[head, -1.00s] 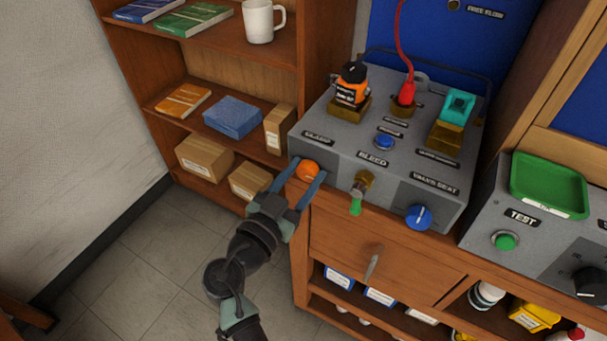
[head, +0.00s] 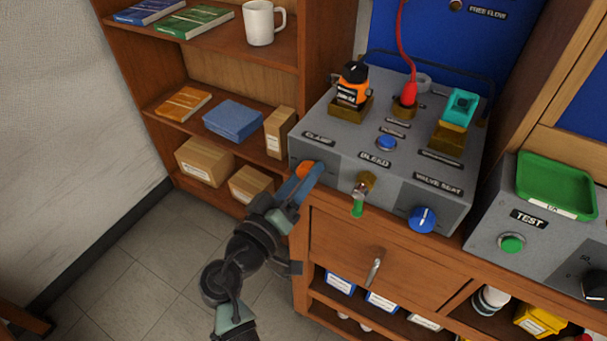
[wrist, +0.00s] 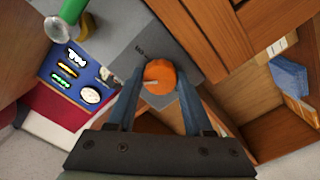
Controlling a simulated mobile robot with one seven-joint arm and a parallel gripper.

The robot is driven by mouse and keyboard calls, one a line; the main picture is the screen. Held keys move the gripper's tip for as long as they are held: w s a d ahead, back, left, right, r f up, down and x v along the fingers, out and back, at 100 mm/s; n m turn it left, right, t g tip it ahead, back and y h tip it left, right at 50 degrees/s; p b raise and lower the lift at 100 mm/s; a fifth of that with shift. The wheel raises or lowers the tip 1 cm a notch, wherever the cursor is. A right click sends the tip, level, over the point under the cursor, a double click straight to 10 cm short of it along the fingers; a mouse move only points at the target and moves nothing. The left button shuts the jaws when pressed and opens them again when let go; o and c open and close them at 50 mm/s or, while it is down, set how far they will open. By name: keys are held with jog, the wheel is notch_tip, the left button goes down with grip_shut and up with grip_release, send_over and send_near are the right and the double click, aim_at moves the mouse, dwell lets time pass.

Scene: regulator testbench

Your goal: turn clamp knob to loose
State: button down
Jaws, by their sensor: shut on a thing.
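The orange clamp knob (head: 304,170) sits on the front face of the grey test bench (head: 330,160), under the CLAMP label at its left end. My gripper (head: 309,174) is shut on the knob, and its blue fingers hide part of it in the head view. In the wrist view the knob (wrist: 160,76) lies between the two fingertips (wrist: 159,82), with a pale mark on its face. The wrist looks rolled, with one finger in front of the other in the head view.
To the right on the same face are the green-tipped bleed lever (head: 358,205) and the blue valve seat knob (head: 422,219). A drawer with a handle (head: 373,271) is below. A wooden shelf (head: 225,165) with boxes stands at left. Open floor lies at lower left.

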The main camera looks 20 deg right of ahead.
jog(key=n+p, duration=0.2)
jog(key=n, duration=0.4)
jog(key=shift+n, duration=0.3)
jog(key=n+p, duration=0.3)
jog(key=n, duration=0.3)
jog(key=shift+f+n+p, duration=0.15)
jog(key=shift+n+p, duration=3.6)
jog(key=shift+n, duration=2.55)
jog(key=shift+f, duration=0.1)
jog(key=shift+c, duration=1.5)
grip_release()
